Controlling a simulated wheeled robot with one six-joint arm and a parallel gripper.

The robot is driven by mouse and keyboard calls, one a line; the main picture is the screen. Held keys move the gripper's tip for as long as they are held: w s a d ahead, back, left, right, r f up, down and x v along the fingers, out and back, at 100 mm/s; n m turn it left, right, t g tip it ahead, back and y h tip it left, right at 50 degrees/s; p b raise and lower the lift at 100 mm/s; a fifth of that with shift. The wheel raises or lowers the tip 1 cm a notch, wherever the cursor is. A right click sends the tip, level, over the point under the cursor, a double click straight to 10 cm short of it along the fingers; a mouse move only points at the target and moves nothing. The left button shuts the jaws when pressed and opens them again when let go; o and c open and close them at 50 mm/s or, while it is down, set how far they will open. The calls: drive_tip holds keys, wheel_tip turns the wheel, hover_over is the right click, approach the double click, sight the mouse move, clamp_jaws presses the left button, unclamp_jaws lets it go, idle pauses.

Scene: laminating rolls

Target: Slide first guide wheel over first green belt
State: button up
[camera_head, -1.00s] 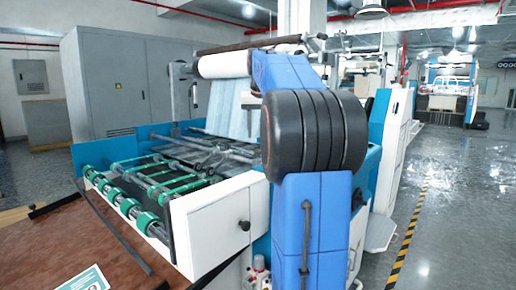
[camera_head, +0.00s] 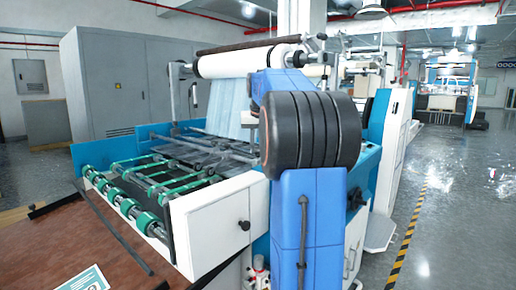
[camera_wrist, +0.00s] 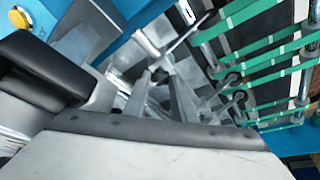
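Green belts (camera_head: 152,178) run over rollers on the feed table at the machine's front left. In the wrist view, the green belts (camera_wrist: 262,45) slant across the upper right, over dark slats. Small dark guide wheels (camera_wrist: 239,97) on metal holders sit beside and close to the belts; I cannot tell which is the first one. In the head view, the guide wheel holders (camera_head: 205,150) are small and blurred.
A white roll (camera_head: 235,63) with hanging film is above the feed table. A white side panel (camera_head: 220,222) with a black knob stands at the near side. A brown table (camera_head: 75,240) is at the lower left. The floor at right (camera_head: 455,205) is open.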

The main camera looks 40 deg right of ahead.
clamp_jaws()
drive_tip(key=shift+w+a, duration=0.2)
drive_tip(key=shift+w, duration=2.1)
drive_tip(key=o, duration=0.7)
unclamp_jaws()
drive_tip(key=shift+r, duration=0.15)
drive_tip(key=v, duration=1.7)
drive_tip(key=shift+s, duration=0.1)
